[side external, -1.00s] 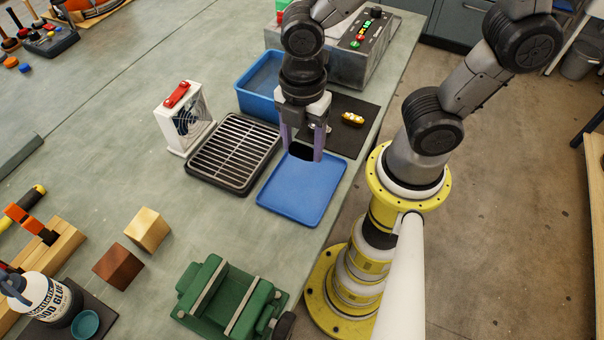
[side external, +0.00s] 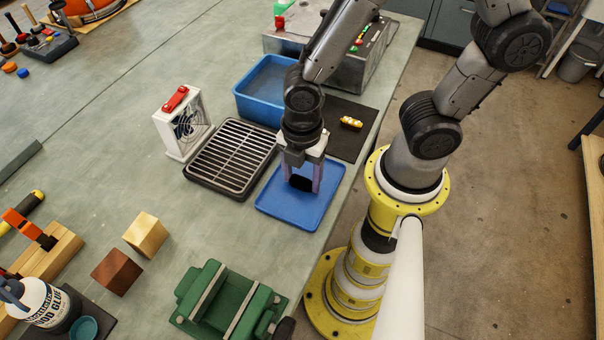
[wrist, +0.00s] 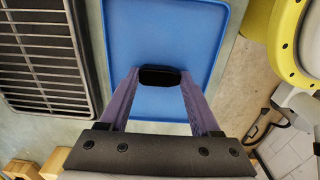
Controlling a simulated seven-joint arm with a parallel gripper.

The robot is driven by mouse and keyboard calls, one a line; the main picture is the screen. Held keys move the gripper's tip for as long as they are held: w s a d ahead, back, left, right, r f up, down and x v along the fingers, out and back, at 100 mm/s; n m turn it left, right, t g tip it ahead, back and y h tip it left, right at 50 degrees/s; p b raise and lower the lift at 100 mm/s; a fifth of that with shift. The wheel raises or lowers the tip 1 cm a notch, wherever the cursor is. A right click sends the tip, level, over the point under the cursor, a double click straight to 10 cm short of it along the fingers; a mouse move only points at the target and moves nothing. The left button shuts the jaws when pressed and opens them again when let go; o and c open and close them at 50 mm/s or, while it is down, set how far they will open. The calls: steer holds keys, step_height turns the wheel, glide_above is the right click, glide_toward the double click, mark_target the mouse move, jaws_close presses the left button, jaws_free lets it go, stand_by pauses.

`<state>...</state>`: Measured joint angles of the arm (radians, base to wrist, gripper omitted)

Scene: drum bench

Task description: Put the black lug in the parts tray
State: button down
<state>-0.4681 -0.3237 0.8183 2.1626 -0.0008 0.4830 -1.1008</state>
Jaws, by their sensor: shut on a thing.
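The black lug (side external: 301,184) is between the fingers of my gripper (side external: 302,180), over the middle of the flat blue tray (side external: 281,212). My gripper is shut on the lug and points down. In the wrist view the lug (wrist: 160,78) is a dark rounded block between the purple fingertips, with the blue tray (wrist: 190,28) below and around it. The lug is low over the tray; I cannot tell whether it touches the tray floor.
A black grill rack (side external: 232,157) stands left of the tray. A deeper blue bin (side external: 264,92) and a dark mat (side external: 349,128) with a yellow part (side external: 351,122) lie behind. A green vise (side external: 228,306) is in front. The bench edge runs close on the right.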

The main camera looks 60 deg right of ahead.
mark_target(302, 180)
steer(key=shift+f, duration=0.15)
steer(key=shift+c, duration=0.5)
jaws_free()
step_height(302, 180, up, 12)
steer(key=s+d+r+m+t, duration=0.2)
steer(key=d+r+m+t, duration=0.3)
steer(key=m, duration=1.3)
steer(key=shift+s+d+r+t, duration=0.3)
steer(key=shift+s+d+r, duration=0.1)
steer(key=shift+d+r, duration=1.9)
